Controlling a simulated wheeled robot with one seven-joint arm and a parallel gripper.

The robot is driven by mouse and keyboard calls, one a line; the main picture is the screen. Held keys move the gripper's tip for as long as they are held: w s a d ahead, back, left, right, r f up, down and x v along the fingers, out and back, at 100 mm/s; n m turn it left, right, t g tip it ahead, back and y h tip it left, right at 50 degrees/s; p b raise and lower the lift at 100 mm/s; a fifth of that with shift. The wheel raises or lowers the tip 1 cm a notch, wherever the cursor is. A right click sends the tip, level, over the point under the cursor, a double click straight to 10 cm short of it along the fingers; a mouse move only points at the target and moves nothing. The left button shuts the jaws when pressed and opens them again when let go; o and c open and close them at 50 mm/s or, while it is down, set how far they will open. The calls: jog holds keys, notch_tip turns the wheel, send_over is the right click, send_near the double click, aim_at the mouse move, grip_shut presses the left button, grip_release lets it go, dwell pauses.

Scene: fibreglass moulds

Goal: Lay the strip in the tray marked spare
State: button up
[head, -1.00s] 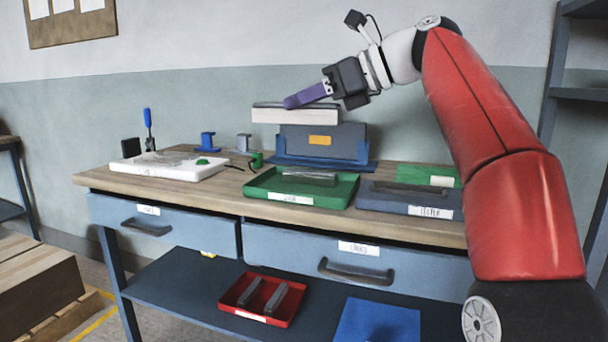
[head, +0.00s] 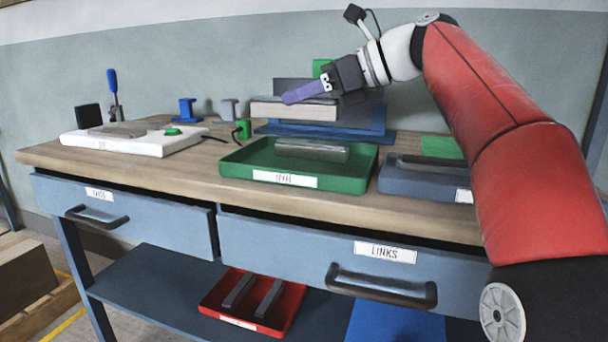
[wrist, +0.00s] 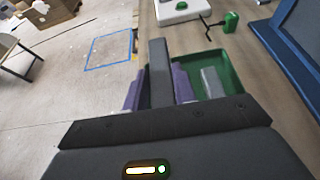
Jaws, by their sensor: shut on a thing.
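My gripper (head: 300,95), with purple fingers, is shut on a long strip (head: 293,110) with a grey top and pale side. The strip is held level in the air above the bench. In the wrist view the strip (wrist: 160,72) stands out between the fingers. A green tray (head: 228,166) sits below on the bench, with one grey strip (head: 312,150) lying in it; its label is hard to read. A grey-blue tray (head: 400,186) to its right holds a dark bar (head: 440,163); its label is partly hidden by my arm. The red tray (head: 290,322) below holds two dark strips.
A blue stand (head: 378,120) is behind the held strip. A white board (head: 85,143) with a grey strip on it and small clamps (head: 187,108) are at the left. Drawers (head: 300,245) front the bench. Bare wood (head: 190,185) lies left of the green tray.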

notch_tip(320, 180, down, 10)
jog(key=b, duration=0.4)
jog(key=o, duration=1)
jog(key=shift+r, duration=0.1)
jog(key=shift+o, duration=0.2)
jog(key=p+v, duration=0.2)
jog(key=v, duration=1)
